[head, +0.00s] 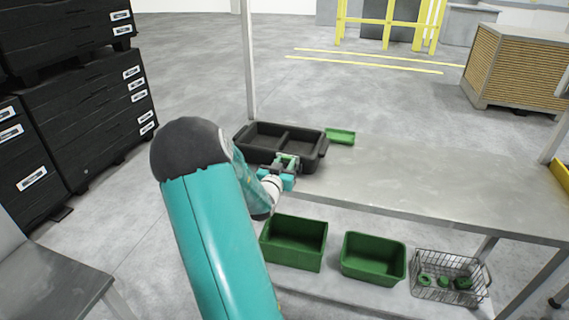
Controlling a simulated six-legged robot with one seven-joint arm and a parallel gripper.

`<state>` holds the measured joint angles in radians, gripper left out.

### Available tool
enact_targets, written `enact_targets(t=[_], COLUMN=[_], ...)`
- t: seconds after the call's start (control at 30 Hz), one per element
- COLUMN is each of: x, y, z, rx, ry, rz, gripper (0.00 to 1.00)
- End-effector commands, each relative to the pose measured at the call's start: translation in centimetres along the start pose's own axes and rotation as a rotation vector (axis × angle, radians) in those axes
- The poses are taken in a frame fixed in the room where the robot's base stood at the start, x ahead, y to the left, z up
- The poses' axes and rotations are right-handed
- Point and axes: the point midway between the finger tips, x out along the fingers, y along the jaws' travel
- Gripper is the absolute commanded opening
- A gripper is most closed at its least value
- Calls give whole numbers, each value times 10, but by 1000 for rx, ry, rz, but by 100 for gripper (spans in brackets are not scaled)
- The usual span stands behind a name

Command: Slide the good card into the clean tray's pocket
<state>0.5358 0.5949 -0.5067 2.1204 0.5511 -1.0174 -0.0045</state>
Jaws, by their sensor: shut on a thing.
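A black tray (316,141) with two compartments sits on the far left part of the grey metal table. A small shallow green tray (340,136) lies just right of it. I cannot tell from this view which is the clean tray, and no pocket can be made out. My gripper (287,161) is at the near edge of the black tray, in front of its right compartment. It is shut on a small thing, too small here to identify. I cannot make out the good card for certain, or whether the held thing touches the tray.
The table (430,187) is bare to the right. Below it, a shelf holds two green bins (293,262) (373,271) and a wire basket (448,291) with several green pieces. A metal post (248,60) rises behind the black tray. Black crates (85,90) are stacked at left.

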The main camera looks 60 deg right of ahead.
Motion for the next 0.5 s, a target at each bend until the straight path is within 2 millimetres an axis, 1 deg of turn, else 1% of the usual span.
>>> enact_targets(t=[0.43,0.47,0.5], x=[0,0,0], y=[0,0,0], z=[0,0,0], rx=[0,0,0], ry=[0,0,0], rz=[0,0,0], gripper=[10,37,45])
